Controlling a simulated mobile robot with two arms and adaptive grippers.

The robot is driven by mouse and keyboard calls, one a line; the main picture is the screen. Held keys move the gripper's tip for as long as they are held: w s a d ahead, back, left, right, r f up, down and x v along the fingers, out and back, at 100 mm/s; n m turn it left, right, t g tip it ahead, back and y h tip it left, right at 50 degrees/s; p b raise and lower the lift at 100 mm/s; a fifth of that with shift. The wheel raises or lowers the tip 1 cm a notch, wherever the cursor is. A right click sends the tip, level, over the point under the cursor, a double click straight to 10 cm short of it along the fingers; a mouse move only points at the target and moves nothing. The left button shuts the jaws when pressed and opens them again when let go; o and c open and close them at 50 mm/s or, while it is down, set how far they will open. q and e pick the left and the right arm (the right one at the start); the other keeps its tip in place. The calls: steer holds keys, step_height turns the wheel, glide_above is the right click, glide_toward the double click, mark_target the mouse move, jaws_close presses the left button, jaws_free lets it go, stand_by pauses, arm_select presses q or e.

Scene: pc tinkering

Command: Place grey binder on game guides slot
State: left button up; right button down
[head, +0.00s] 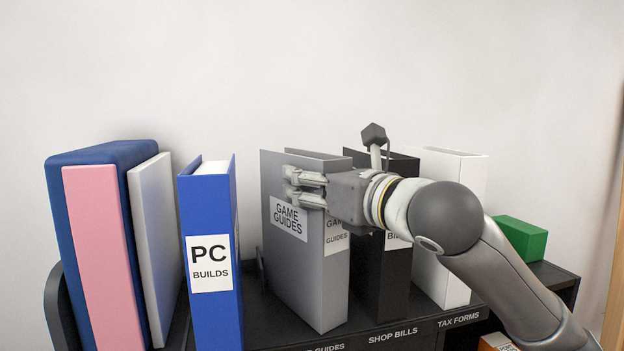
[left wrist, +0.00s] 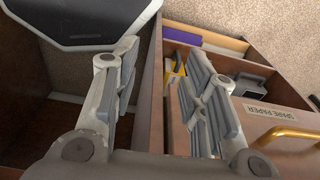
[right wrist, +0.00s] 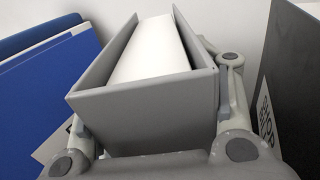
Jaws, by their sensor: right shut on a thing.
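The grey binder (head: 315,285), labelled GAME GUIDES, stands nearly upright between the blue and black binders. Its base is at or just above the shelf; I cannot tell if it touches. Part of the slot label ending in GUIDES (head: 325,348) shows at the shelf's front edge below it. My right gripper (head: 306,189) is shut on the upper part of the binder. In the right wrist view the fingers lie on both sides of the grey binder (right wrist: 150,110), its open top showing white paper. My left gripper (left wrist: 160,90) is open and empty, seen only in the left wrist view.
A blue PC BUILDS binder (head: 212,290) stands to the left, a black binder (head: 395,275) close to the right, then a white binder (head: 445,285). Pink and blue items (head: 105,260) fill the far left. The left wrist view shows a drawer labelled SPARE PAPER (left wrist: 270,112).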

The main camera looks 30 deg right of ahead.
steer(key=shift+r, duration=0.1)
steer(key=shift+a, duration=0.1)
steer(key=c, duration=0.7)
jaws_free()
steer(key=shift+f, duration=0.2)
steer(key=shift+s, duration=0.1)
steer(key=s+b, duration=0.1)
steer(key=s, duration=0.3)
steer(key=s+d+b, duration=0.1)
steer(key=s+b, duration=0.1)
steer(key=s, duration=0.2)
steer(key=s+b, duration=0.1)
steer(key=s, duration=0.2)
steer(key=shift+s+d+r, duration=0.15)
steer(key=shift+s+d, duration=0.2)
steer(key=shift+s, duration=0.05)
